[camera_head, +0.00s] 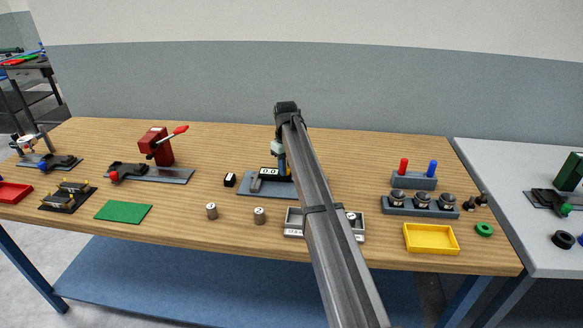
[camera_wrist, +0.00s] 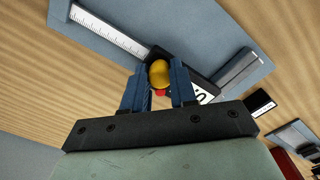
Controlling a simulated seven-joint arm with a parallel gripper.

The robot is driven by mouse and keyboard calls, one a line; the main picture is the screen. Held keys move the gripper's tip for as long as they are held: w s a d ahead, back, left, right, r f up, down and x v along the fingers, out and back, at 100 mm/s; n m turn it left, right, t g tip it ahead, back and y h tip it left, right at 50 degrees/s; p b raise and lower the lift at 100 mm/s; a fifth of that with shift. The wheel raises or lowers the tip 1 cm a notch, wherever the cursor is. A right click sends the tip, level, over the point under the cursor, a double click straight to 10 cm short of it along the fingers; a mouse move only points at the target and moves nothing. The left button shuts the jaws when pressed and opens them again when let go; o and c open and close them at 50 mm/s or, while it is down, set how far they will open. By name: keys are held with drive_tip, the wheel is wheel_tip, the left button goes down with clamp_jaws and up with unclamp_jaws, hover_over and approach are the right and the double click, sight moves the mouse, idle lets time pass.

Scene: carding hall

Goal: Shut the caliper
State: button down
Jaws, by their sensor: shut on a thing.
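The caliper lies on a blue-grey plate (camera_head: 250,191) in mid-table. Its dark slider, with a white display (camera_head: 268,172), shows left of my arm in the head view. In the wrist view its white graduated scale (camera_wrist: 108,33) runs to the upper left, and part of the display (camera_wrist: 203,95) shows beside the right finger. A yellow knob (camera_wrist: 160,73) stands between my gripper's fingers (camera_wrist: 158,82), with a bit of red below it. My gripper is shut on the knob. A grey metal block (camera_wrist: 239,68) lies to the right on the plate. My arm hides the plate's right part in the head view.
A small black block (camera_head: 229,180) stands just left of the plate. Two metal cylinders (camera_head: 259,216) and a grey tray (camera_head: 294,222) are in front. A knob rack (camera_head: 420,207) and yellow tray (camera_head: 431,239) are right. A red-handled press (camera_head: 157,146) stands left.

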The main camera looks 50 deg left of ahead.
drive_tip(key=c, duration=1.2)
unclamp_jaws()
drive_tip(key=shift+s+a, duration=0.25)
drive_tip(key=shift+s, duration=0.05)
drive_tip(key=o, duration=0.3)
drive_tip(key=shift+w+d, duration=0.1)
wheel_tip(320, 180, up, 14)
drive_tip(key=shift+f, duration=0.1)
